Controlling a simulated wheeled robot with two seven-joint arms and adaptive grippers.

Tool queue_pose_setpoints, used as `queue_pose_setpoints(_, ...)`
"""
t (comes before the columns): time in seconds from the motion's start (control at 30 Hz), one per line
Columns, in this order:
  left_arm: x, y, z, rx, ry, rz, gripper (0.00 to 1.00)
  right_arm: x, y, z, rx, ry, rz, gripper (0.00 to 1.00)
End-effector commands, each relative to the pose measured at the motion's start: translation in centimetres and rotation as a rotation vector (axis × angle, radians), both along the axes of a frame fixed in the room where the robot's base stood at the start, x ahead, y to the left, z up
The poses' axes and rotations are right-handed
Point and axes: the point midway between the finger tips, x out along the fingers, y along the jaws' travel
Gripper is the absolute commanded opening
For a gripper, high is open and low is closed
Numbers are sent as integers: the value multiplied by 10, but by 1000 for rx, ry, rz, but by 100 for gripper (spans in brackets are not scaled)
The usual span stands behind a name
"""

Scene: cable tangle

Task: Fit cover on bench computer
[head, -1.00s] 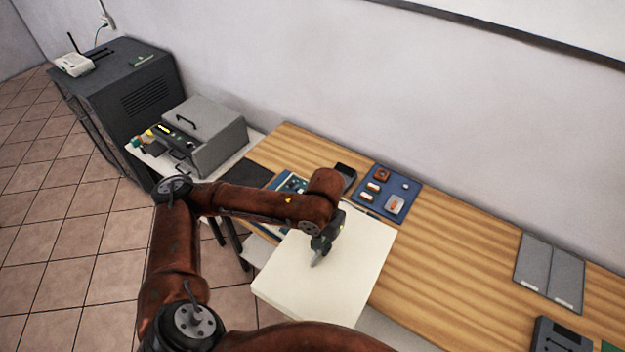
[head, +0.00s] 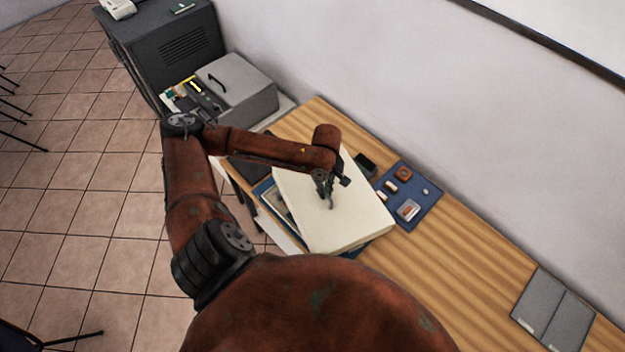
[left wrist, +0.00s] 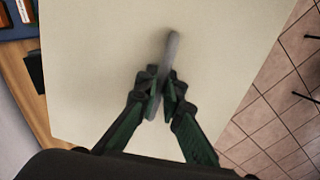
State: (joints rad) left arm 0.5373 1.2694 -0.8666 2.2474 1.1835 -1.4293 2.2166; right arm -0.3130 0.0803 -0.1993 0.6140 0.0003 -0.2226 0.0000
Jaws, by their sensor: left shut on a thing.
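The cover is a flat cream panel (head: 352,222) over the front of the wooden bench. My left gripper (head: 329,202) is shut on the thin grey handle on its top. In the left wrist view the fingertips (left wrist: 164,92) close on this handle (left wrist: 172,50), and the cover (left wrist: 100,60) fills most of the picture. What seems to be the bench computer (head: 270,198) shows only as a blue and light edge at the cover's left side; the rest is hidden. I cannot tell whether the cover touches it. My right gripper is not in view.
A blue mat (head: 428,194) with small parts lies right of the cover, near a small black box (head: 365,165). A grey box with a handle (head: 238,85) stands at the back left, before a dark cabinet (head: 165,48). Bare bench (head: 460,255) lies to the right.

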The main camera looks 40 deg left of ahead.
Motion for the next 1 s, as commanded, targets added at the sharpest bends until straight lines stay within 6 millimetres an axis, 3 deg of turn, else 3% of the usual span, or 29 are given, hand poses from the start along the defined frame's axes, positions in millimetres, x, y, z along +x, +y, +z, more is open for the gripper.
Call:
queue_pose_setpoints(0.03, -4, 15, 2, 8, 2, 88, 0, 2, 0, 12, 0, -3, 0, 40)
queue_pose_setpoints(0.1, -7, 28, -2, 13, -1, 189, 0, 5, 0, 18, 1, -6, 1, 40)
queue_pose_setpoints(0.23, -10, 42, -8, 19, -7, 292, 0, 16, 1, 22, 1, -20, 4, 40)
queue_pose_setpoints(0.43, -11, 44, -16, 19, -9, 312, 0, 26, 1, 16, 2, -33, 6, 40)
queue_pose_setpoints(1.0, -10, 44, -56, 19, -8, 308, 0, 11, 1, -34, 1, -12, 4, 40)
